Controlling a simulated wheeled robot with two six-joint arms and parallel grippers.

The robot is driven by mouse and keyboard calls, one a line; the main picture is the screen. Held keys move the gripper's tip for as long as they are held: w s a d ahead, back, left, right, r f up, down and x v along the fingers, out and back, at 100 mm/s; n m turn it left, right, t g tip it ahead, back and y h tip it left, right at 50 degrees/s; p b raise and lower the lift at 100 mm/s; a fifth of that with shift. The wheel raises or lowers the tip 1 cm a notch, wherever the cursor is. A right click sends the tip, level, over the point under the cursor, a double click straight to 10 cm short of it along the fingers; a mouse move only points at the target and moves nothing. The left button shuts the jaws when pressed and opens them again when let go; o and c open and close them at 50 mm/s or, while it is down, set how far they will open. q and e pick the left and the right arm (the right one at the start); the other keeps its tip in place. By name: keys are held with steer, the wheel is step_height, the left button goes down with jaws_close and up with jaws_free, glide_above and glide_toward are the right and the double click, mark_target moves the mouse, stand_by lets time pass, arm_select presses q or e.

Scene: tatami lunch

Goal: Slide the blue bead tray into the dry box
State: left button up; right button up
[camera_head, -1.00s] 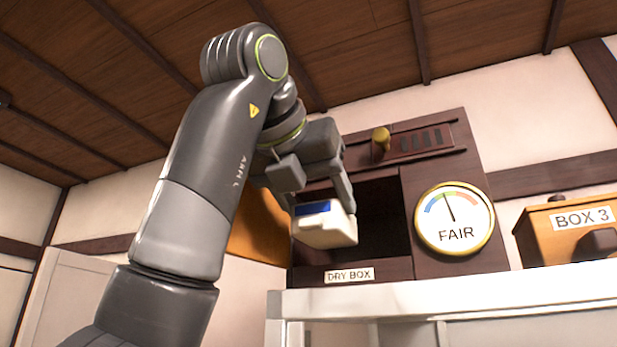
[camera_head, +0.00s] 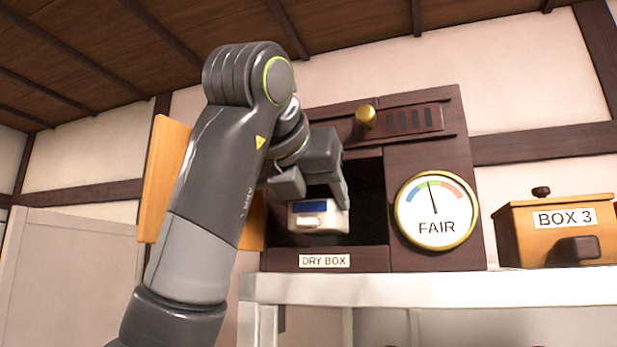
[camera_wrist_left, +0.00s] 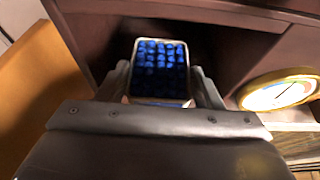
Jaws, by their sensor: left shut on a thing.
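The blue bead tray (camera_head: 306,220) is a white tray with a blue patch on its front. In the left wrist view the tray (camera_wrist_left: 160,101) shows rows of blue beads. My left gripper (camera_head: 318,200) is shut on the tray, with its fingers on both sides of it. The tray is at the mouth of the dry box (camera_head: 285,259), a dark wooden cabinet with a dark opening. How far the tray reaches inside cannot be told. The tray's far end lies against the dark interior in the left wrist view. My right gripper is not in view.
The dry box stands on a white shelf (camera_head: 430,289). A round dial marked FAIR (camera_head: 436,211) is on its front, right of the opening. A brass knob (camera_head: 366,117) is above. An orange panel (camera_head: 163,180) stands left of the opening. BOX 3 (camera_head: 520,239) sits at the right.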

arm_select(q)
steer(key=shift+w+d+r+p, duration=0.15)
steer(key=shift+w+p, duration=0.25)
steer(key=shift+p, duration=0.6)
steer(key=shift+w+d+r+p, duration=0.15)
steer(key=shift+w+p, duration=0.25)
steer(key=shift+p, duration=0.6)
steer(key=shift+w+d+f, duration=0.15)
steer(key=shift+w+f, duration=0.05)
steer(key=shift+f, duration=0.15)
steer(key=shift+w+d+b, duration=0.1)
steer(key=shift+w+b, duration=0.15)
steer(key=shift+b, duration=0.25)
steer(key=shift+w+d+b, duration=0.3)
steer(key=shift+w+b, duration=0.05)
steer(key=shift+w, duration=0.3)
steer(key=shift+w+d+b, duration=0.3)
steer(key=shift+w+b, duration=0.05)
steer(key=shift+w, duration=0.25)
steer(key=shift+w+d+b, duration=0.15)
steer(key=shift+w+b, duration=0.15)
steer(key=shift+w, duration=0.2)
steer(key=shift+r, duration=0.1)
steer(key=shift+f+b, duration=1)
steer(key=shift+f, duration=0.05)
steer(key=o, duration=1.1)
